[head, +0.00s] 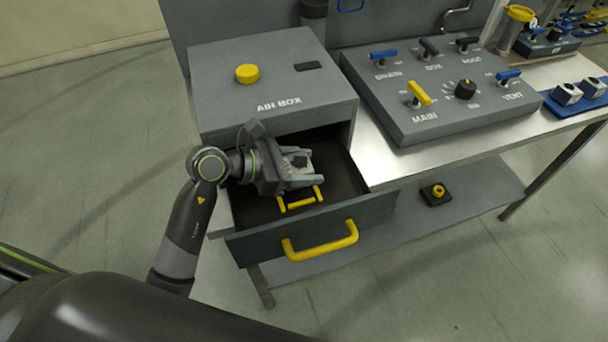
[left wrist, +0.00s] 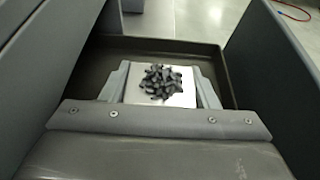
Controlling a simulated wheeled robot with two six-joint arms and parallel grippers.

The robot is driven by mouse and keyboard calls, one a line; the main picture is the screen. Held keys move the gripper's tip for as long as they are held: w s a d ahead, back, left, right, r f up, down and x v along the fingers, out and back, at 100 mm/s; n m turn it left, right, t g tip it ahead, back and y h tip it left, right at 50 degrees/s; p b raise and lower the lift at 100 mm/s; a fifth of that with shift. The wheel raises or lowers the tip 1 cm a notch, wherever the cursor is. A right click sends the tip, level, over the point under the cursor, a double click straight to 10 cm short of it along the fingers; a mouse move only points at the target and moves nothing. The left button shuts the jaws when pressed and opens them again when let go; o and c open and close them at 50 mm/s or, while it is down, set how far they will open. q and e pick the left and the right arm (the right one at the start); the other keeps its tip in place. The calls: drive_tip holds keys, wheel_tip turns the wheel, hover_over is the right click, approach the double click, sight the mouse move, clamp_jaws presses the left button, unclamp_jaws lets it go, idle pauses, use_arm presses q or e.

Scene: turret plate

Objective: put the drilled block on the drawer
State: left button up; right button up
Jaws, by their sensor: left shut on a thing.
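The open drawer (head: 372,211) sticks out of the grey box marked AIR BOX and has a yellow handle on its front. My left gripper (head: 301,169) is inside the drawer's outline, shut on a pale block, which I take as the drilled block (head: 289,163). In the left wrist view, the block (left wrist: 187,98) sits between the two grey fingers, with a dark jagged cluster on its upper face. Dark drawer floor (left wrist: 88,72) shows around it. I cannot tell whether the block touches the floor. My right gripper is not in view.
A smaller yellow handle (head: 299,201) lies inside the drawer, close to the gripper. The AIR BOX (head: 225,95) stands behind with a yellow button on top. A grey control panel (head: 440,105) with levers is to the right. Two metal pieces sit on a blue tray (head: 583,105).

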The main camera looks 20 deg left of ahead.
use_arm(q)
wheel_tip(320, 180, down, 4)
drive_tip(key=shift+f, duration=0.1)
idle(0.4)
drive_tip(key=shift+f, duration=0.15)
drive_tip(key=o, duration=1.3)
drive_tip(key=shift+s+f, duration=0.1)
drive_tip(key=shift+c, duration=0.2)
